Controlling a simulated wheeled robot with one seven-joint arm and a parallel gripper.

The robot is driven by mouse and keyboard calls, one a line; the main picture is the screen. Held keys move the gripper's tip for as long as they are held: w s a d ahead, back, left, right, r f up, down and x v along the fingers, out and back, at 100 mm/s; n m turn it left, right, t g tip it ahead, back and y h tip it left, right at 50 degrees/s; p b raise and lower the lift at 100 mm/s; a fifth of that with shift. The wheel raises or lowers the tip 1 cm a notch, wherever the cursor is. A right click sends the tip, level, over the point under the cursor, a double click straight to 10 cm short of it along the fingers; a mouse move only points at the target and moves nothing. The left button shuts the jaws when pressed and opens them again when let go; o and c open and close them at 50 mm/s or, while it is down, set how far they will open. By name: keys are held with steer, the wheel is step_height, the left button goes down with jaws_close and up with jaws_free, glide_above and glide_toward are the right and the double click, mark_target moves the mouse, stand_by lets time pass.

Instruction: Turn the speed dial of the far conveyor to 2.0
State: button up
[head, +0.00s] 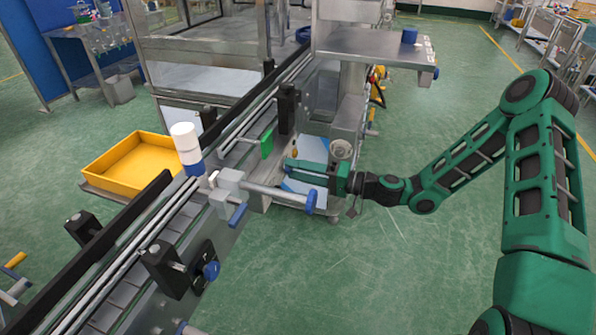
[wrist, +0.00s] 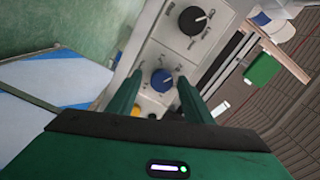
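In the wrist view, a grey control panel (wrist: 219,48) carries a black dial (wrist: 193,20) with printed markings and a blue dial (wrist: 161,80) nearer my gripper. The printing is too small to read surely, so I cannot tell which is the speed dial. My gripper (wrist: 157,77) is open, its green fingers on either side of the blue dial in this view; contact cannot be told. In the head view my gripper (head: 289,168) reaches left beside the far conveyor (head: 259,106); the dials are not discernible there.
A blue-handled clamp (head: 262,193) stands just in front of my gripper. A white-and-blue cylinder stack (head: 185,142) stands by the conveyor rail. A yellow tray (head: 112,181) is at left.

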steer(key=v, duration=1)
steer(key=shift+d, duration=0.4)
steer(key=shift+s, duration=0.15)
steer(key=s+d+f+n+g+h, duration=0.1)
steer(key=s+d+f+g+h, duration=0.15)
steer(key=s+d+h, duration=0.3)
steer(key=s+d+f+n+g+h, duration=0.1)
steer(key=s+d+f+g+h, duration=0.1)
steer(key=s+d+g+h, duration=0.35)
steer(key=s+d+r+m+t+h, duration=0.1)
steer(key=s+d+r+m+h, duration=0.2)
steer(key=s+d+r, duration=0.5)
steer(key=s+d+r+m+h, duration=0.2)
steer(key=s+d+r+m, duration=0.3)
steer(key=s, duration=0.8)
steer(key=d+r, duration=0.3)
steer(key=d, duration=0.2)
steer(key=shift+m+t+h, duration=0.3)
steer(key=shift+t+h, duration=0.1)
